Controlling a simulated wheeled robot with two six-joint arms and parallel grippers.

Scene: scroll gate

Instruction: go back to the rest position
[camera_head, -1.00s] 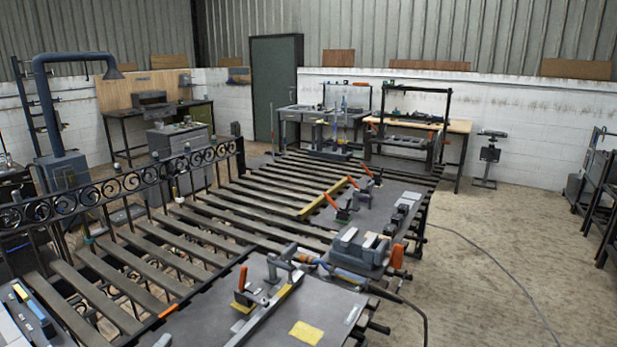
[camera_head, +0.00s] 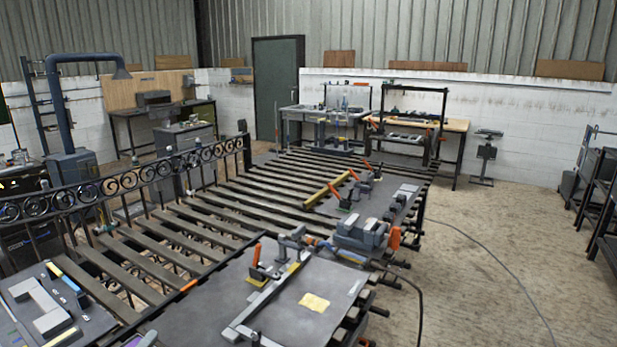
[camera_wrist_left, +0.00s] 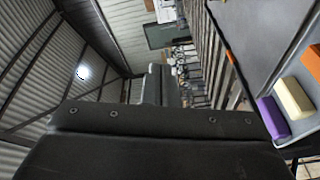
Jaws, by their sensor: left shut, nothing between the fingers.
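My left gripper (camera_wrist_left: 162,84) shows in the left wrist view beyond the dark wrist housing. Its fingers are together with nothing between them, and it is clear of the bench. I cannot make it out surely in the head view. My right gripper is in neither view. The black scroll gate (camera_head: 120,184) stands upright along the left side of the slatted bench (camera_head: 215,235) in the head view, with a row of rings along its top.
A grey plate (camera_head: 205,305) in front carries a clamp with an orange handle (camera_head: 256,254) and a yellow cloth (camera_head: 314,302). A grey tray (camera_head: 95,318) is at lower left. The left wrist view shows purple (camera_wrist_left: 272,118) and cream (camera_wrist_left: 294,98) blocks. Open floor (camera_head: 500,240) lies right, crossed by a cable.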

